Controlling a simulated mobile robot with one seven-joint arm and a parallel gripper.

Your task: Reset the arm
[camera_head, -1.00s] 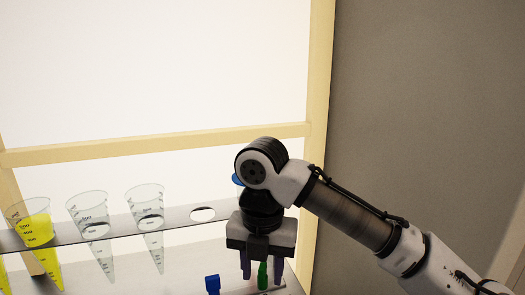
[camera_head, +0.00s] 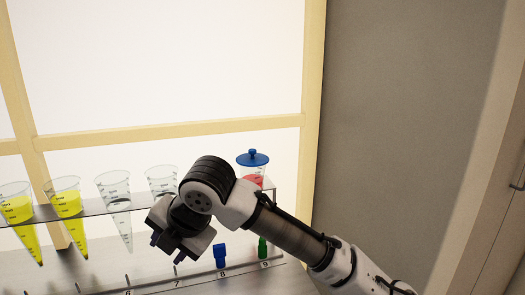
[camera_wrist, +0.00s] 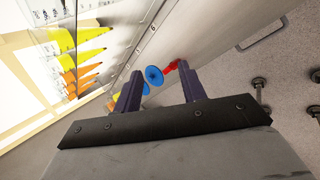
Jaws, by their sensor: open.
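My gripper (camera_head: 166,248) is in the lower middle of the head view, in front of the shelf and tilted down to the left. Its two dark fingers stand apart, with nothing visible between them. They also show spread in the wrist view (camera_wrist: 159,82). My arm reaches in from the lower right with a sharp bend at the wrist. It hides part of the shelf and of one clear cone.
A shelf (camera_head: 85,212) holds yellow-filled cones (camera_head: 64,203) and clear cones (camera_head: 115,190). A blue-lidded container (camera_head: 253,161) with red contents stands at its right end. Below are a blue piece (camera_head: 220,256) and a green piece (camera_head: 262,248) near numbers 8 and 9.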

